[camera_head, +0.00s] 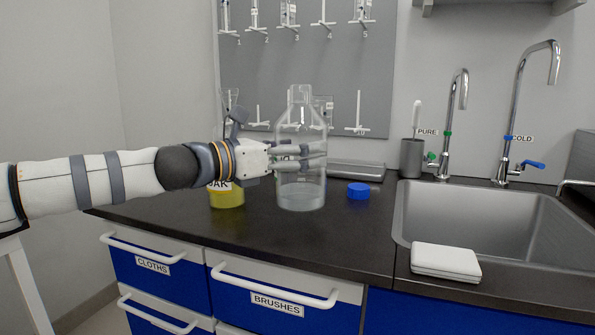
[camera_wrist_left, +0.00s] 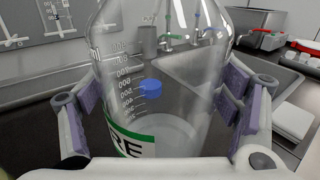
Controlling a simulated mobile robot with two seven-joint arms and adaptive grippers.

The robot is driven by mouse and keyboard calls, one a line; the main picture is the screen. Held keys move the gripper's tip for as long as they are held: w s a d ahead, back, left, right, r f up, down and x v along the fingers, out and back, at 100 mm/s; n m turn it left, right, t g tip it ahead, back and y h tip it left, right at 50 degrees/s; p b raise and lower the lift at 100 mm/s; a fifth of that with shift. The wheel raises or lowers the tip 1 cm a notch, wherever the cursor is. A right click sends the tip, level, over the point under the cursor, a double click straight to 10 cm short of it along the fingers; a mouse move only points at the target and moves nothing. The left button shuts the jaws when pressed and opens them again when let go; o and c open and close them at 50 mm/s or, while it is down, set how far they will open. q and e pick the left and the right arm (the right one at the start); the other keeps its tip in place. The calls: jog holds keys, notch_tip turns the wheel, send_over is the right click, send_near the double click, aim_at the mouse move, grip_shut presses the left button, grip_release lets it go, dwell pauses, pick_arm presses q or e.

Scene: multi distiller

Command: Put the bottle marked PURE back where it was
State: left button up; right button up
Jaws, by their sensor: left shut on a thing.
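A clear glass bottle (camera_head: 301,187) stands upright at the dark counter in the head view, with a little clear liquid at its bottom. It fills the middle of the left wrist view (camera_wrist_left: 165,90), where its green-edged label shows the letters "RE". My left gripper (camera_head: 300,160) is shut around the bottle's middle, with fingers on both sides. I cannot tell whether the bottle's base touches the counter. A blue cap (camera_head: 358,191) lies on the counter to the right of the bottle. My right gripper is not in view.
A grey brush holder (camera_head: 411,158) and taps stand behind. A pegboard (camera_head: 345,60) hangs at the back.

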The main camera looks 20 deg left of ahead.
pick_arm(q)
jog(key=f, duration=0.1)
jog(key=f+b, duration=0.1)
jog(key=f, duration=0.1)
jog(key=shift+w+a+f, duration=0.15)
jog(key=shift+a+f, duration=0.05)
jog(key=shift+f, duration=0.1)
jog(key=shift+r, duration=0.1)
jog(key=o, duration=1.9)
jog(key=p+v, duration=0.2)
jog(key=v, duration=1)
